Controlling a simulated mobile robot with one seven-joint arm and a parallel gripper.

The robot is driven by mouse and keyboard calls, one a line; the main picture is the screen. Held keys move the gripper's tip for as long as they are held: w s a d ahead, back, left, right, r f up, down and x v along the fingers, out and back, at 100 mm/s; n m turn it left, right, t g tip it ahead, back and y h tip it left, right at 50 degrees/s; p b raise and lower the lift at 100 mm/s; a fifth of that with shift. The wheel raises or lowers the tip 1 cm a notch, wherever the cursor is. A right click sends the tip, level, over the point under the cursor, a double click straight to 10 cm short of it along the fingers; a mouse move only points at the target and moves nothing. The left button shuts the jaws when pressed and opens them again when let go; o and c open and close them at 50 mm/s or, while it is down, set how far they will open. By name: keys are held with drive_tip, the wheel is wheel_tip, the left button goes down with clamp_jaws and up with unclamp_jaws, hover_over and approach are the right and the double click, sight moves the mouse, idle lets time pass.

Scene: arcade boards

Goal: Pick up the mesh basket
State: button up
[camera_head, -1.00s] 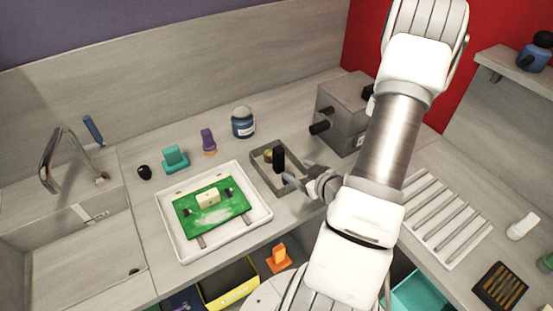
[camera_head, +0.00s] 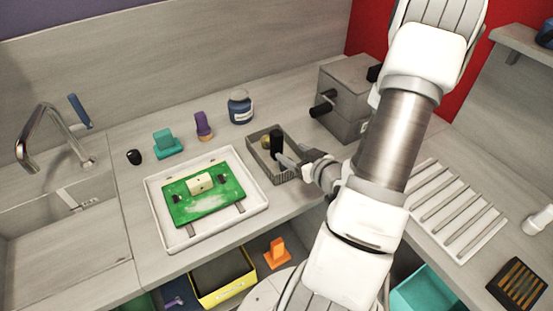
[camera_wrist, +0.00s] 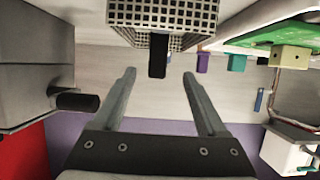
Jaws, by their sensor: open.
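The mesh basket (camera_head: 254,153) is a small grey rectangular basket with a black upright handle (camera_head: 276,142), standing on the counter right of the white tray. In the wrist view the basket's mesh wall (camera_wrist: 185,14) fills the top middle, and its black handle (camera_wrist: 158,55) points down between the fingers. My gripper (camera_wrist: 159,75) is open and empty, with one finger to each side of the handle's line and the handle just beyond the tips. In the head view my gripper (camera_head: 289,160) is at the basket's right side, partly covering it.
A white tray (camera_head: 163,235) with a green board (camera_head: 205,205) lies left of the basket. A grey box with black knobs (camera_head: 345,97) stands behind right, close to my arm. A blue jar (camera_head: 240,107) and purple item (camera_head: 203,125) stand behind. A sink is at far left.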

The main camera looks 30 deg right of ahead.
sight(278, 145)
drive_tip(key=shift+b+x, duration=1.6)
drive_tip(key=shift+b, duration=2.6)
drive_tip(key=x, duration=0.4)
drive_tip(key=shift+w, duration=0.25)
drive_tip(key=shift+w+r+b+x, duration=0.1)
drive_tip(key=shift+r+b+x, duration=0.1)
drive_tip(key=shift+x, duration=0.7)
drive_tip(key=shift+w+r+b+x, duration=0.1)
drive_tip(key=shift+r+b+x, duration=0.05)
drive_tip(key=shift+x, duration=0.75)
drive_tip(key=shift+r+b+x, duration=0.15)
drive_tip(key=shift+r+x, duration=0.05)
drive_tip(key=shift+x, duration=0.7)
drive_tip(key=shift+d, duration=0.15)
clamp_jaws()
